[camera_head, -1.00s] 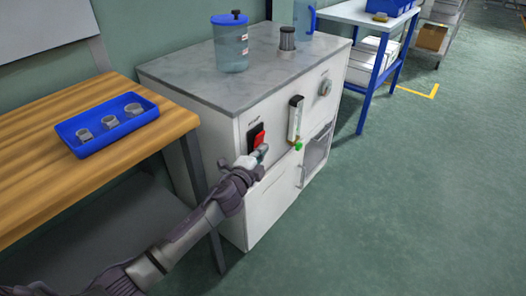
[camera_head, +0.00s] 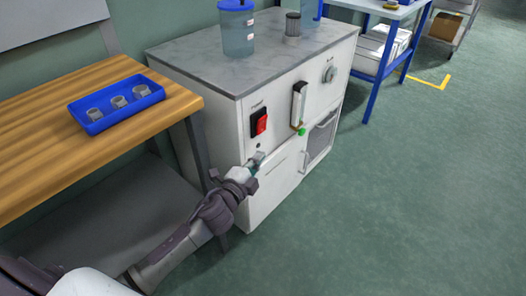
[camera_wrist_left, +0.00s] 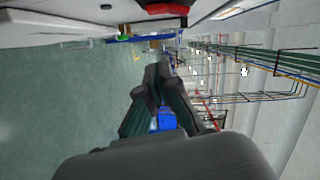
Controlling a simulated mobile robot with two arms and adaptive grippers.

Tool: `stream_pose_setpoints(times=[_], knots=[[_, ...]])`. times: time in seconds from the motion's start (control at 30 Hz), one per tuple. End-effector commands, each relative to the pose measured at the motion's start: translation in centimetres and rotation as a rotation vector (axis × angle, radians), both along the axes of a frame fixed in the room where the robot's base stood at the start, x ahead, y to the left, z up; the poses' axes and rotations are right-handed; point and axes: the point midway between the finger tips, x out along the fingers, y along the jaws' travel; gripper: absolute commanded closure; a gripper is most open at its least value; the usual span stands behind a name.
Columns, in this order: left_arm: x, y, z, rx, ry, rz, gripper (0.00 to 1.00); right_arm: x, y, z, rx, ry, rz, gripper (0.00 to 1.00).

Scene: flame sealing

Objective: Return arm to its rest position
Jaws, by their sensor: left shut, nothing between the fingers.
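My left gripper (camera_head: 256,160) is shut and empty. It is in front of the lower front face of the white cabinet (camera_head: 275,178), below the red power switch (camera_head: 261,124). I cannot tell whether it touches the cabinet. In the left wrist view its dark fingers (camera_wrist_left: 158,85) are together with nothing between them, and the red switch (camera_wrist_left: 166,8) shows at the top edge. My right gripper is not in view.
A wooden table (camera_head: 40,150) with a blue tray (camera_head: 75,110) of several small metal parts stands at left. The cabinet top holds a blue-lidded container (camera_head: 237,32) and a small cylinder (camera_head: 292,25). A blue-framed table (camera_head: 378,75) stands behind. The floor at right is clear.

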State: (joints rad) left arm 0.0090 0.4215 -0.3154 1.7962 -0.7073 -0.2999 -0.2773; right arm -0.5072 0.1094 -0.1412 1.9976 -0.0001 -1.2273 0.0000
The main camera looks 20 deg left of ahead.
Motion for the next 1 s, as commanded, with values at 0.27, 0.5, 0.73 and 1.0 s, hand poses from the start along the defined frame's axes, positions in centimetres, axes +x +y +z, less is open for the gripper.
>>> stream_pose_setpoints(times=[0.27,0.5,0.73,1.0], knots=[[-0.2,0.0,0.0,0.001,0.0,0.0,1.0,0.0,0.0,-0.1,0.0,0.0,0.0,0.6],[-0.2,0.0,0.0,0.001,0.0,0.0,1.0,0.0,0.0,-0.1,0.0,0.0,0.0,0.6],[-3.1,1.3,-4.9,-0.195,0.171,0.14,1.0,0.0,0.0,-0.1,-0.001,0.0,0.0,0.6],[-15.6,1.7,-17.6,-0.659,0.688,0.541,1.0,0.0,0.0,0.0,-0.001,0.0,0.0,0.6]])
